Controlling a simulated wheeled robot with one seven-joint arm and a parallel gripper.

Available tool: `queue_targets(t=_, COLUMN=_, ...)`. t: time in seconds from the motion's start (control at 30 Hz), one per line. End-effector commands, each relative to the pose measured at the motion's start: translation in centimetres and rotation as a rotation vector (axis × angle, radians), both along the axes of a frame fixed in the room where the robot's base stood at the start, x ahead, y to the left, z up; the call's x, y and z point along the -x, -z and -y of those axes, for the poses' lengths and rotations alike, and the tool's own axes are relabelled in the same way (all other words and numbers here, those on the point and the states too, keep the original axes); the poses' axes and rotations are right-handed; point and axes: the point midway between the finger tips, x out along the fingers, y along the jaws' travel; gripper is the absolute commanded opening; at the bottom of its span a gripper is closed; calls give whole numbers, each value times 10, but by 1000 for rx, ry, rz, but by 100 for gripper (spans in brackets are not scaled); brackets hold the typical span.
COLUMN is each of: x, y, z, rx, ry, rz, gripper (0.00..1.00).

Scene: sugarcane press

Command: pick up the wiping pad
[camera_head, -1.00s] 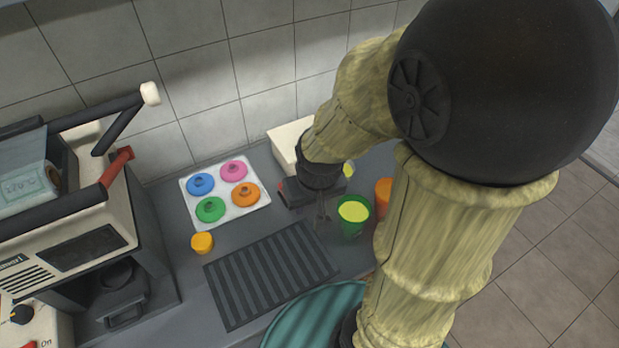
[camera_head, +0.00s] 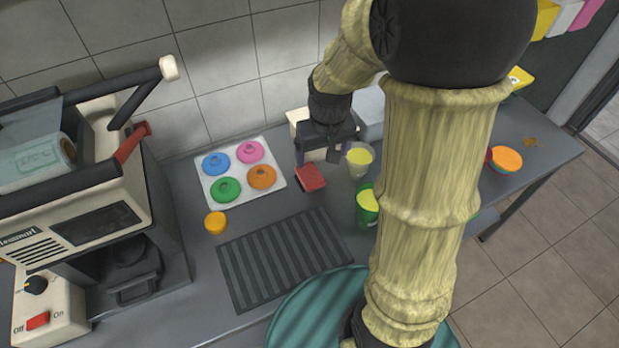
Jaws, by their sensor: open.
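A small red pad with a dark edge, which looks like the wiping pad (camera_head: 310,179), lies flat on the grey counter, right of the tray of coloured lids. My gripper (camera_head: 319,156) points down just behind and slightly right of the pad. Its fingers are apart, and I see nothing held between them. The pad appears clear of the fingers, though the exact gap and height are hard to judge.
A lid tray (camera_head: 277,190), a yellow-orange cup (camera_head: 215,222) and a ridged dark mat (camera_head: 283,259) lie nearby. A clear cup (camera_head: 360,160) and a green cup (camera_head: 367,207) stand right of my gripper. A white box (camera_head: 297,118) is behind it. The press (camera_head: 85,215) fills the left.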

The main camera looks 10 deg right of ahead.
Motion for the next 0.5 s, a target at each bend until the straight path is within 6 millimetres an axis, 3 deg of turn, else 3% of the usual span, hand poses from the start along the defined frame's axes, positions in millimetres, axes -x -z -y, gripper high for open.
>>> queue_targets(t=0.1, x=-44, y=14, z=0, rx=5, ry=-40, rz=-49, gripper=85)
queue_targets(t=0.23, x=-83, y=25, z=0, rx=8, ry=-83, rz=-99, gripper=85)
queue_targets(t=0.33, x=-102, y=31, z=0, rx=9, ry=-108, rz=-126, gripper=85)
queue_targets(t=0.5, x=-113, y=33, z=-1, rx=10, ry=-125, rz=-141, gripper=85)
